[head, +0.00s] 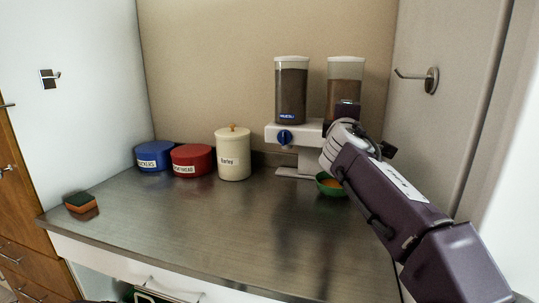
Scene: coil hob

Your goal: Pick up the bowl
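The green bowl (327,190) stands on the metal counter below the cereal dispenser, with something orange inside it. Its right side is partly covered by my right arm. My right gripper (352,128) is at the end of the purple arm from the right, just above the bowl in the picture and in front of the dispenser's right side. Its fingertips are not clear, so I cannot tell whether it is open or shut. The bowl appears to rest on the counter. My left gripper is not in view.
The dispenser (301,132) has two clear containers and a blue knob (285,137). A cream canister (233,158), a red tin (193,161) and a blue tin (154,155) stand to its left. The counter's (220,235) middle is clear.

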